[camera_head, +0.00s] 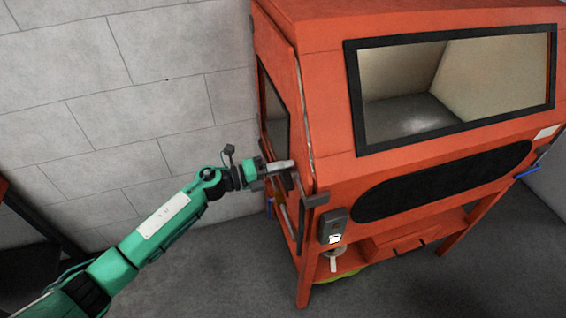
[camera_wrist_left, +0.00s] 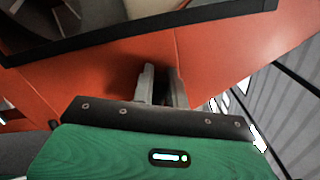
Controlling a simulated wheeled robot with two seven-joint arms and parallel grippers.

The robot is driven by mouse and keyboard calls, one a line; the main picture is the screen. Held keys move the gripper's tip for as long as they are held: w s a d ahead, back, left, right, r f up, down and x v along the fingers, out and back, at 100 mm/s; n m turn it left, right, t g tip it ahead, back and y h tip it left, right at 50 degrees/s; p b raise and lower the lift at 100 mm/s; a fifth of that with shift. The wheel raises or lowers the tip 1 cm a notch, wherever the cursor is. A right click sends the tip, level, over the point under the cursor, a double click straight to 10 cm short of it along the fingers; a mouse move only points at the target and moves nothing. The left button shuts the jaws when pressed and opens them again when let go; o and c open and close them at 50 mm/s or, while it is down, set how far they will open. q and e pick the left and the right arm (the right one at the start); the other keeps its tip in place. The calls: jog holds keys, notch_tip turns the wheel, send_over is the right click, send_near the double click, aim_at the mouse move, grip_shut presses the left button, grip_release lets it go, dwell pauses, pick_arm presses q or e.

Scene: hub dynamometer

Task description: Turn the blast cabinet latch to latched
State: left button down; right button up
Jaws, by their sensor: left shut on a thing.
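The blast cabinet (camera_head: 330,110) is a large orange box with a side door (camera_head: 284,130) on its left side. A dark grey latch (camera_head: 317,199) sits at the front left corner, by the door's edge. My left gripper (camera_head: 288,166) is at this door edge, just above and left of the latch's visible dark end. In the left wrist view, my left gripper's grey fingers (camera_wrist_left: 162,82) stand close together against the orange panel, with something dark between them. They are closed on the latch, whose gripped part is mostly hidden. My right gripper is not in view.
The cabinet's black-framed window (camera_head: 350,100) and dark oval panel (camera_head: 440,182) face front. A small grey control box (camera_head: 333,226) hangs below the latch. A pale block wall (camera_head: 130,90) stands behind my left arm. The grey floor (camera_head: 420,285) in front is clear.

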pick_arm(q)
jog(key=n, duration=0.2)
jog(key=n+p, duration=0.1)
jog(key=n, duration=0.1)
jog(key=shift+w+f, duration=0.15)
jog(key=shift+f, duration=0.25)
jog(key=shift+f+p, duration=0.1)
jog(key=shift+p, duration=0.2)
jog(key=shift+f+n, duration=0.1)
jog(key=shift+n, duration=0.2)
jog(key=c, duration=1.4)
grip_release()
jog(key=b+v, duration=0.5)
jog(key=v, duration=0.9)
